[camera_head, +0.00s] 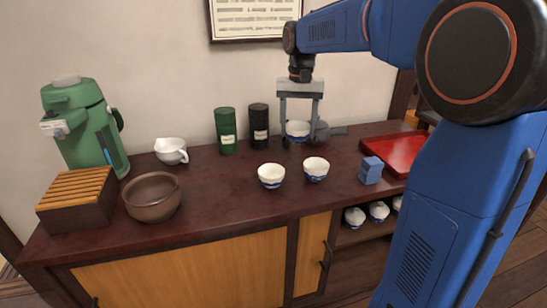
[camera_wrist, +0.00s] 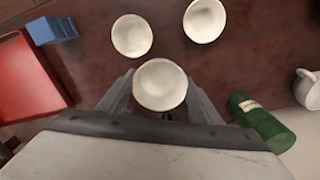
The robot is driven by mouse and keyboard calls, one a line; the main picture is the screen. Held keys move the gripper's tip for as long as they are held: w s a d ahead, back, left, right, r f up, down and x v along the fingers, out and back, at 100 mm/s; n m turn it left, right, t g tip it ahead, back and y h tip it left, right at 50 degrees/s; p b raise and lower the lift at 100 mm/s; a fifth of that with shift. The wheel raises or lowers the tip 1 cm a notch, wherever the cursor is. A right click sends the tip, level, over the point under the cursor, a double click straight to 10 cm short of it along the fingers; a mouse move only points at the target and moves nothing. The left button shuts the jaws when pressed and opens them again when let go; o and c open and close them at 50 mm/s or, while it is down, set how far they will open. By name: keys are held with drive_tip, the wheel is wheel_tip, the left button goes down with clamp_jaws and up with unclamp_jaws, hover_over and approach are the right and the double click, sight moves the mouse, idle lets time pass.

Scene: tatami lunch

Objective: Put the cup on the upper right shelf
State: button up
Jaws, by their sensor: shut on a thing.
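My gripper (camera_head: 299,121) points down over the back of the dark counter, shut on a white cup (camera_head: 298,129) with a blue lower part. In the wrist view this cup (camera_wrist: 160,85) sits between the two fingers, its open mouth facing the camera. I cannot tell whether its base touches the counter. Two similar cups stand in front of it: a left one (camera_head: 271,175) and a right one (camera_head: 316,168). The upper right shelf (camera_head: 349,239), in the open bay under the counter, holds several white and blue cups (camera_head: 378,211). My arm hides its right part.
A blue block (camera_head: 371,171) and a red tray (camera_head: 392,151) lie to the right. A brown bowl (camera_head: 152,199) is farther left.

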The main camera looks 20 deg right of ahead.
drive_tip(key=shift+w+f, duration=0.1)
drive_tip(key=shift+f, duration=4.85)
drive_tip(key=shift+f, duration=0.15)
drive_tip(key=o, duration=1.1)
